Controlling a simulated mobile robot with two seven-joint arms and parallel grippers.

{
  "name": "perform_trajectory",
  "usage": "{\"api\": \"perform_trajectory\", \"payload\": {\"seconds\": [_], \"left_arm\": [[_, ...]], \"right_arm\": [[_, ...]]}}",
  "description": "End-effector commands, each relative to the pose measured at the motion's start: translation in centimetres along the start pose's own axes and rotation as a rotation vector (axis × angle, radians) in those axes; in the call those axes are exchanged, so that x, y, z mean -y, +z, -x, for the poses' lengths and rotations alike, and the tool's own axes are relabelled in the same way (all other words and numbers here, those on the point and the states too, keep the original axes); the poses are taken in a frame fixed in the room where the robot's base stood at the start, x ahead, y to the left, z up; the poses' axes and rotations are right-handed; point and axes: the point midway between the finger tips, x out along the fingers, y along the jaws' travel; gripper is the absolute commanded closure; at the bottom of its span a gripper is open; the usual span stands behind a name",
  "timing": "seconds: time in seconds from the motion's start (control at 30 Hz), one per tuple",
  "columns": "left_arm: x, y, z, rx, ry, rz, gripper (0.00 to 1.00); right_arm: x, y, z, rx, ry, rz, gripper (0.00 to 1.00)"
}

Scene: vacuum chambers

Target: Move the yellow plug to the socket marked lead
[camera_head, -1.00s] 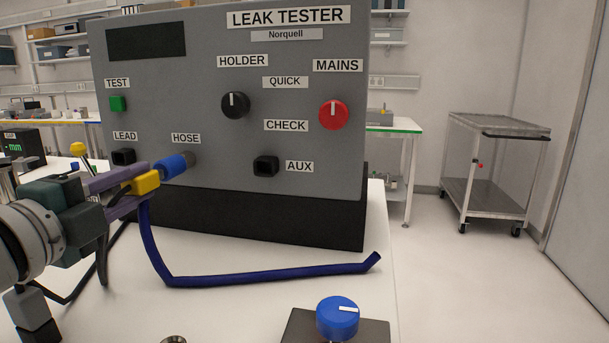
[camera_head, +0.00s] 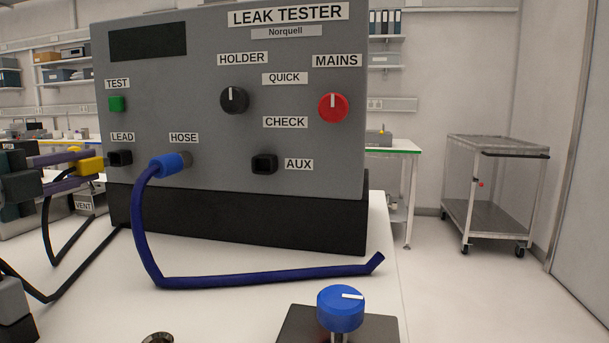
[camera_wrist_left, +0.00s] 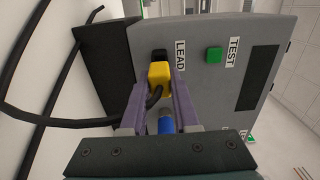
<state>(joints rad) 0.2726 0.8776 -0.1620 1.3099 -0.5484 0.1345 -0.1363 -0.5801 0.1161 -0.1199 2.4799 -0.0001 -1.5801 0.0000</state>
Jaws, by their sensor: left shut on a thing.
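The yellow plug (camera_head: 88,165) is between the purple fingers of my left gripper (camera_head: 80,167), which is shut on it. In the head view it is just left of the black socket marked LEAD (camera_head: 119,158), apart or touching I cannot tell. In the left wrist view the plug (camera_wrist_left: 159,75) is at the fingertips, with the dark LEAD socket (camera_wrist_left: 159,55) right beyond it and partly hidden by it. A black cable (camera_head: 47,240) hangs from the plug. My right gripper is not in view.
The grey leak tester (camera_head: 215,150) fills the middle. A blue hose (camera_head: 140,225) runs from its HOSE port across the white table. The black AUX socket (camera_head: 264,164) is to the right. A blue knob (camera_head: 340,308) stands in front.

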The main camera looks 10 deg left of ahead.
Motion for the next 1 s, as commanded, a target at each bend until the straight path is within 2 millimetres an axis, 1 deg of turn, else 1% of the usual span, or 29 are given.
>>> {"api": "perform_trajectory", "payload": {"seconds": [0.13, 1.0], "left_arm": [[0.02, 0.0, -0.5, 0.0, 0.0, -0.001, 1.0], [0.05, -0.04, -1.0, 0.0, 0.0, 0.0, 1.0]], "right_arm": [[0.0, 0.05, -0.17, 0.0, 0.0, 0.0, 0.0], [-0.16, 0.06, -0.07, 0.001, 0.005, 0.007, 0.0]]}}
